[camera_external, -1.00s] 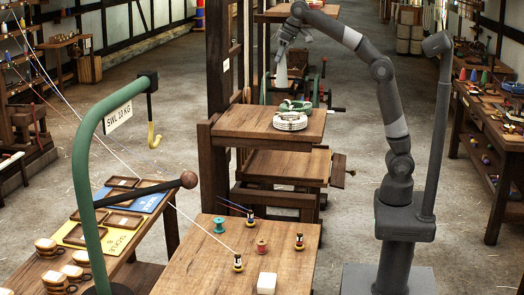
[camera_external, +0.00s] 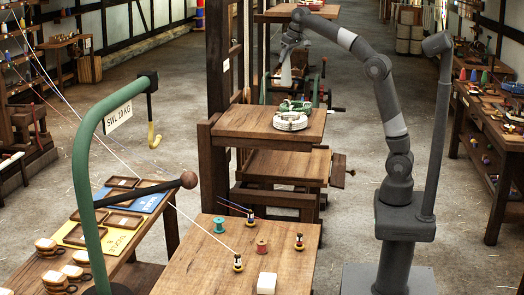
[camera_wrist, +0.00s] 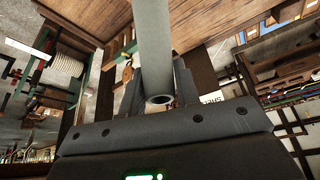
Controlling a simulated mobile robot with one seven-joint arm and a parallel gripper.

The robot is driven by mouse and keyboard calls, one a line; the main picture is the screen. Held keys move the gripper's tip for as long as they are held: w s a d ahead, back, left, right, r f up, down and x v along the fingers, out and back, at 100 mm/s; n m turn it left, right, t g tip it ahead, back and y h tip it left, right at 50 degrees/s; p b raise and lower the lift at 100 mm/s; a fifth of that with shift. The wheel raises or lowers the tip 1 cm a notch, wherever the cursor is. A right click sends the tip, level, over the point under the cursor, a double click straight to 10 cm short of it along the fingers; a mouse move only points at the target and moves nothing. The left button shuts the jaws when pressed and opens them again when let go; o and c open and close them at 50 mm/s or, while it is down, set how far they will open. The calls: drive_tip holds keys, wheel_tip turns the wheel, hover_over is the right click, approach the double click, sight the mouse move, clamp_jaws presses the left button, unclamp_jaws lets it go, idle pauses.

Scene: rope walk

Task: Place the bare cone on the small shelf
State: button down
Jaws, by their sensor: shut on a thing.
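My gripper (camera_external: 290,57) is shut on a plain pale grey cone (camera_external: 286,76) and holds it in the air, behind and above the wooden board with rope coils. In the wrist view the cone (camera_wrist: 155,45) rises between the fingers (camera_wrist: 158,85), its hollow end low between them. A wooden rack carries an upper board (camera_external: 285,14), a middle board (camera_external: 235,122) and a lower board (camera_external: 285,166). I cannot tell which is the small shelf. In the wrist view a wooden surface (camera_wrist: 205,18) lies beyond the cone.
A white rope coil (camera_external: 290,121) and a green coil (camera_external: 296,106) occupy the middle board's right part; its left part is bare. The rack's tall post (camera_external: 217,60) stands left of my gripper. Coloured cones (camera_external: 473,75) stand on the right-hand bench.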

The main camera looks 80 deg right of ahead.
drive_tip(key=shift+a+f, duration=0.1)
drive_tip(key=shift+f, duration=0.5)
drive_tip(key=w+a+f, duration=0.7)
drive_tip(key=a+f, duration=0.2)
drive_tip(key=f, duration=0.2)
drive_tip(key=shift+w, duration=0.15)
drive_tip(key=shift+f, duration=0.1)
drive_tip(key=c, duration=1.1)
unclamp_jaws()
